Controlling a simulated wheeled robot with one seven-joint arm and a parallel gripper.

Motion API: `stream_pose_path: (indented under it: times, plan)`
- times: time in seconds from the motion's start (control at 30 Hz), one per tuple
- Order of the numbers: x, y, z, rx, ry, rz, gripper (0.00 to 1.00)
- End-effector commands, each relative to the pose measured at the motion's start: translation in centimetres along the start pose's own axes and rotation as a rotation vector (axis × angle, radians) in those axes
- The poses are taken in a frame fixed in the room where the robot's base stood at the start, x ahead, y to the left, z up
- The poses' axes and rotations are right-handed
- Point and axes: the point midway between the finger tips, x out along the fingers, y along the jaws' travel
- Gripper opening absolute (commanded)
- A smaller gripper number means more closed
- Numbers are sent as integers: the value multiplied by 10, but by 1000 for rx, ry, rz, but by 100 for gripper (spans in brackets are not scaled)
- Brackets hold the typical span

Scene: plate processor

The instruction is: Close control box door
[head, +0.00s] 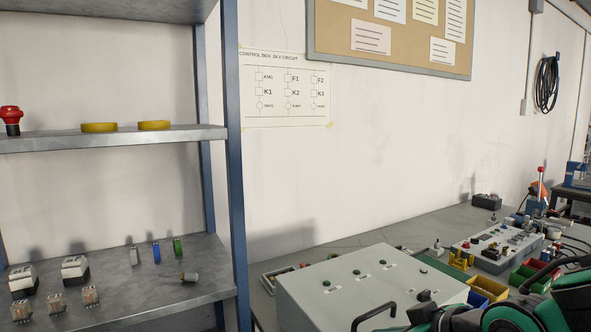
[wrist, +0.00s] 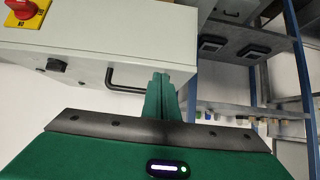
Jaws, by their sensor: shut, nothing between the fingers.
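The pale grey control box (head: 365,275) stands on the bench in the lower middle of the head view, with several small buttons on top. A black handle (head: 375,314) shows at its front. In the wrist view a pale panel of the box (wrist: 95,38) fills the upper left, with a red rotary switch on a yellow plate (wrist: 22,9), a black knob and a black handle (wrist: 122,83). How far the door stands open cannot be told. My gripper (wrist: 160,78) is shut and empty beside the handle, at the panel's edge; contact is unclear. In the head view only my green arm shows, lower right.
A metal shelf (head: 120,136) with blue posts and small parts stands at left. A corkboard hangs on the wall.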

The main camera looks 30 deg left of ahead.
Motion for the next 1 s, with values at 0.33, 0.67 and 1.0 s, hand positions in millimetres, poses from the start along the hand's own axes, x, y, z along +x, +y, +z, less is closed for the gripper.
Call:
stream_pose_path:
  times: [0.33,0.67,1.0]
  plan:
    - [-3,-2,-5,-2,2,-2,0]
    - [-27,-2,-26,-4,-1,-4,0]
    - [-56,-1,24,-2,-1,-3,0]
